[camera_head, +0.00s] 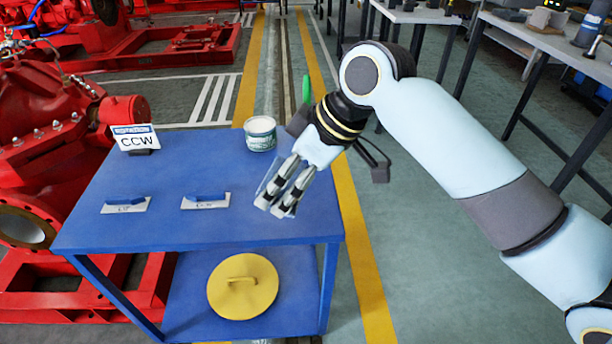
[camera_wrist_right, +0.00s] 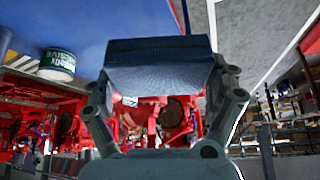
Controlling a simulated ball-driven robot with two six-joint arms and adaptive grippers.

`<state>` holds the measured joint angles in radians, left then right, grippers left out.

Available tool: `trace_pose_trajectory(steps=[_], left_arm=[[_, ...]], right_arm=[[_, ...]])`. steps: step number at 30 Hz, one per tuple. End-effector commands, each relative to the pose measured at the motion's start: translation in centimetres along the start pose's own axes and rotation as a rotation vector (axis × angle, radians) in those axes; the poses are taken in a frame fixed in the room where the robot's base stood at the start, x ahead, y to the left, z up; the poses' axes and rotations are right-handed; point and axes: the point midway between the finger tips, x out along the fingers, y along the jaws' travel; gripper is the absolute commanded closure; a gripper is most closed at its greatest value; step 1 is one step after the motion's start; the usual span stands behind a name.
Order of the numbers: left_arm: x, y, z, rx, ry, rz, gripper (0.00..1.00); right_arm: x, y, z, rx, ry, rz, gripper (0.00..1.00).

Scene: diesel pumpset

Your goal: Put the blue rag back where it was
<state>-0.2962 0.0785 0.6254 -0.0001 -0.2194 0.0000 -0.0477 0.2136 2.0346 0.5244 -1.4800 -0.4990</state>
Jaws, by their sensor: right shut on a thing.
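The blue rag (camera_wrist_right: 160,62) shows in the right wrist view as a dark blue, folded, block-like piece across the fingertips. My right gripper (camera_head: 275,207) is shut on it, over the right part of the blue table (camera_head: 170,238). In the head view the rag is hard to tell from the blue tabletop behind it. I cannot tell whether it touches the top. My left gripper is not in view. Two white plates with blue handles, one left (camera_head: 125,206) and one right (camera_head: 206,201), lie on the table.
A white-and-green tin (camera_head: 261,134) stands at the table's back right; it also shows in the right wrist view (camera_wrist_right: 57,64). A CCW sign (camera_head: 136,138) stands at the back left. A yellow round lid (camera_head: 242,287) is on the lower shelf. The tabletop's front middle is clear.

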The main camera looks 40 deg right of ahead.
Motion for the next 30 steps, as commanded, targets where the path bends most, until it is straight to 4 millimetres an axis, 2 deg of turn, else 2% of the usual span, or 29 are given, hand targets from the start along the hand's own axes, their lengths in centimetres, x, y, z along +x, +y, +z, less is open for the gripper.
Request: trace_pose_trajectory(steps=[1,3,6,8,18,21,26,30], left_arm=[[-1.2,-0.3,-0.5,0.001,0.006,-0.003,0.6],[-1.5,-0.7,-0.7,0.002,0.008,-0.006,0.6],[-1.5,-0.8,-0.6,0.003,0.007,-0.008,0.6],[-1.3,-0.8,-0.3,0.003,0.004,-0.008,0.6],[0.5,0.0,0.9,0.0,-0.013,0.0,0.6],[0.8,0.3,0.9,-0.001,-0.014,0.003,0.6],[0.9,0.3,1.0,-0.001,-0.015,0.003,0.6],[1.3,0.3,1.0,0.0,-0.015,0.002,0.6]], right_arm=[[-0.7,0.2,1.3,0.008,-0.064,0.006,0.46],[-0.8,0.5,3.1,0.019,-0.122,0.012,0.46],[-0.4,1.1,4.3,0.029,-0.159,0.017,0.46],[0.3,2.0,4.5,0.032,-0.164,0.019,0.46],[6.1,9.3,4.2,0.034,-0.162,0.017,0.46],[7.1,10.6,4.0,0.033,-0.161,0.017,0.46],[7.8,11.4,4.1,0.031,-0.161,0.016,0.46],[9.2,11.3,5.0,0.033,-0.162,0.014,0.46]])
